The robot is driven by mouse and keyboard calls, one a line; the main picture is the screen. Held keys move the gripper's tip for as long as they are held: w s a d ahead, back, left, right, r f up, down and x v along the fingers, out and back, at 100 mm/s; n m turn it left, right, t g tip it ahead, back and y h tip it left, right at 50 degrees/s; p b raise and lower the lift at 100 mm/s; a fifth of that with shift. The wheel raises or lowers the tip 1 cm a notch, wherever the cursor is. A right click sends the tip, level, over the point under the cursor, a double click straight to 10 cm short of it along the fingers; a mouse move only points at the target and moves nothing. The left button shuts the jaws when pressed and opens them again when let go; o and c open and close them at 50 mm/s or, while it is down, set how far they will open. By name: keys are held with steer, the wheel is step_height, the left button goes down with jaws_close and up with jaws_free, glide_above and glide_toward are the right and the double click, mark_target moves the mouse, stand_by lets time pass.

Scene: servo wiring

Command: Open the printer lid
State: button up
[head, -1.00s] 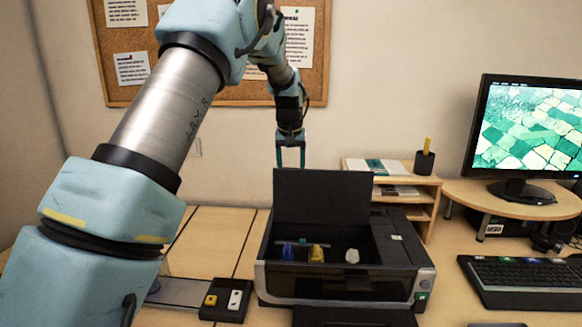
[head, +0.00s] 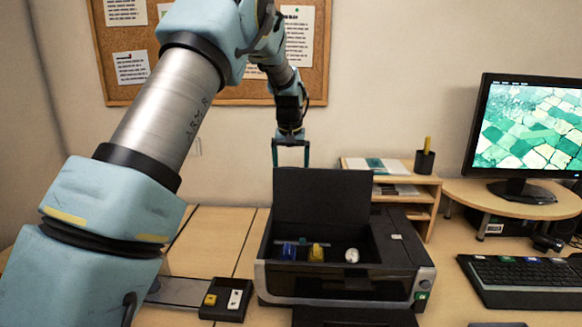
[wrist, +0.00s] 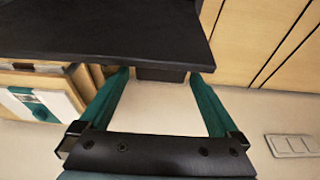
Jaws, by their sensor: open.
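The black printer (head: 340,280) stands on the desk in the head view. Its lid (head: 322,212) is raised upright at the back, and the inside shows. A blue piece (head: 288,251), a yellow piece (head: 316,253) and a whitish piece (head: 352,255) sit inside. My gripper (head: 291,164) is open and empty, above and behind the lid's top edge, fingers pointing down. In the wrist view the dark lid (wrist: 110,28) crosses the top, near the tips of my spread teal fingers (wrist: 158,78). I cannot tell whether they touch it.
A wooden shelf (head: 428,213) with papers and a pen cup (head: 424,161) stands behind right. The monitor (head: 528,130) and keyboard (head: 525,273) are at the right. A small block with switches (head: 225,299) lies left of the printer. The wall is close behind my gripper.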

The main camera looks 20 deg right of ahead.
steer(key=shift+r, duration=0.1)
steer(key=b+v, duration=0.3)
steer(key=v, duration=0.7)
steer(key=shift+s+r, duration=0.1)
steer(key=shift+r, duration=0.2)
steer(key=s+a+f+n, duration=0.15)
steer(key=a+f, duration=0.25)
steer(key=a, duration=0.6)
steer(key=s+a+f+n, duration=0.1)
steer(key=s+a+f, duration=0.25)
steer(key=a, duration=0.65)
steer(key=s+a+f, duration=0.4)
steer(key=s+a, duration=0.3)
steer(key=s, duration=0.1)
steer(key=s+a+f+n+g+y, duration=0.1)
steer(key=s+a+f, duration=0.4)
steer(key=s+a, duration=0.3)
steer(key=shift+s, duration=0.5)
